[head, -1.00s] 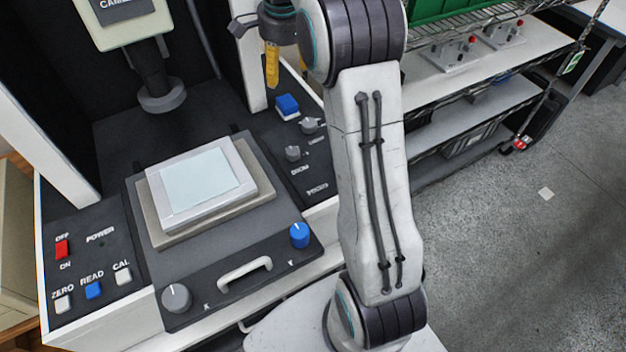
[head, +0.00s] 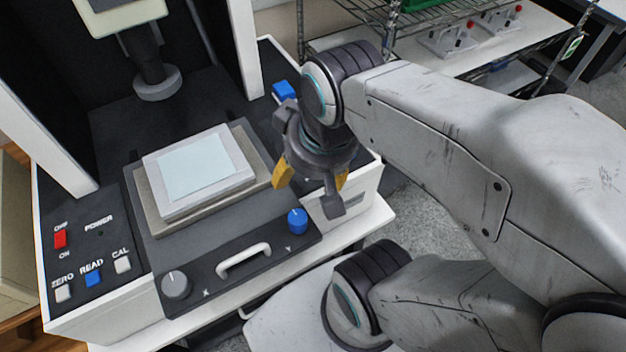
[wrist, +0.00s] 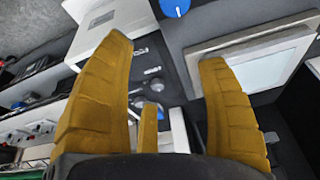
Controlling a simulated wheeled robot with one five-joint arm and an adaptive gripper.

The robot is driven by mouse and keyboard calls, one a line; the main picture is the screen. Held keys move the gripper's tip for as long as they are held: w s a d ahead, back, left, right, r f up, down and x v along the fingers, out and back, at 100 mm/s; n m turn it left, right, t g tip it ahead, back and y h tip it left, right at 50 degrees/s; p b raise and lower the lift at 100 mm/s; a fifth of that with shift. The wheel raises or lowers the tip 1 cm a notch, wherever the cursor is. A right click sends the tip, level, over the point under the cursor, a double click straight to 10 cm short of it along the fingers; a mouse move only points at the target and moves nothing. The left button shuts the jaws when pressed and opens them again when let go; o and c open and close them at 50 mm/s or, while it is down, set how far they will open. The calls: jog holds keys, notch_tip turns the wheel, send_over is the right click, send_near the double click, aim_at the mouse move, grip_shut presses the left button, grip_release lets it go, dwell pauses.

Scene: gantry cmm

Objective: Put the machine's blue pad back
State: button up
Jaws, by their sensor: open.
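A small blue pad on a white base (head: 285,90) sits at the far end of the machine's right-hand panel, tilted in its mount. My gripper (head: 312,178) hangs over that panel, pointing down, nearer to me than the pad. Its yellow fingers are apart with nothing held. In the wrist view my gripper (wrist: 168,62) is open, with panel labels and the machine's white edge between the fingers. The pad cannot be made out clearly there. My gripper covers most of the panel's grey controls in the head view.
The stage with a pale blue plate (head: 197,168) lies left of my gripper. A blue knob (head: 297,221), a grey knob (head: 175,284) and a white handle (head: 243,261) are at the front. A white machine upright (head: 242,50) stands beside the panel. A wire shelf (head: 440,20) is behind.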

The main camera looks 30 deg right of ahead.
jog(key=shift+s+a+f+n, duration=0.15)
jog(key=shift+s+f+n, duration=0.4)
jog(key=shift+s, duration=0.4)
jog(key=shift+a, duration=0.1)
